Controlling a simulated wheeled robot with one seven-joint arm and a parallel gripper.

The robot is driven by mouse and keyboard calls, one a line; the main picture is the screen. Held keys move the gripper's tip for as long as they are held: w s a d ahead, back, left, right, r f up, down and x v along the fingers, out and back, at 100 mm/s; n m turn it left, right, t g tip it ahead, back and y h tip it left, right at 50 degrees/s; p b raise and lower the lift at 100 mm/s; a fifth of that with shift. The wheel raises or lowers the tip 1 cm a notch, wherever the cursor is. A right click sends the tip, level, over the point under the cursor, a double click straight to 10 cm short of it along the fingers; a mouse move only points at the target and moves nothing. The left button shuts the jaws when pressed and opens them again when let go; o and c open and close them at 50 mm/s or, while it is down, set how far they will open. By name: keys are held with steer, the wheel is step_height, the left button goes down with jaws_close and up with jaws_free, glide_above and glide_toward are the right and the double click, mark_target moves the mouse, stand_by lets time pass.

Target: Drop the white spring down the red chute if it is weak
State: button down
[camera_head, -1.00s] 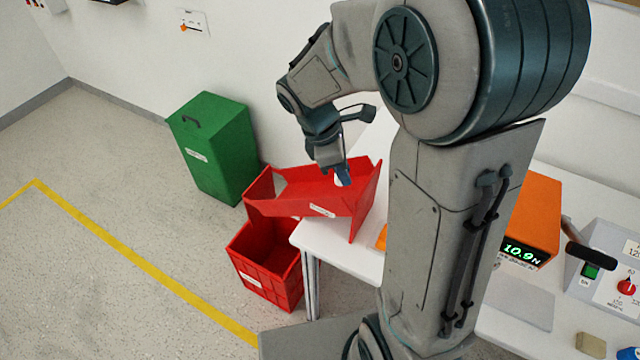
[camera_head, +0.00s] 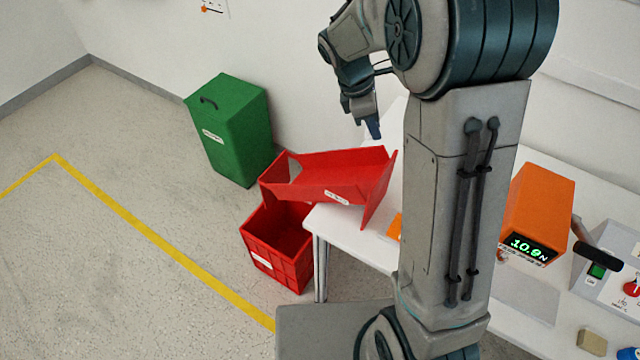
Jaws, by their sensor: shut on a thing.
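The red chute (camera_head: 335,178) sits on the left end of the white table and slopes down to the left, over a red crate (camera_head: 276,268) on the floor. My gripper (camera_head: 372,128) is above the chute's upper right end, apart from it and pointing down. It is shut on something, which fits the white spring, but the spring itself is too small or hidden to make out. The orange force tester (camera_head: 541,203) stands at the right with a green reading of 10.9 N.
A closed green bin (camera_head: 229,130) stands on the floor at the back left. My arm covers much of the table (camera_head: 345,226). A grey control box (camera_head: 612,262) and a small tan block (camera_head: 592,342) are at the right. The floor at left is clear.

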steer(key=shift+f+b, duration=0.35)
steer(key=shift+f, duration=0.5)
steer(key=c, duration=1.2)
jaws_free()
steer(key=shift+o, duration=0.2)
steer(key=shift+r, duration=0.15)
steer(key=b+v, duration=0.1)
steer(key=v, duration=1.2)
steer(key=shift+r, duration=0.3)
steer(key=shift+a, duration=0.1)
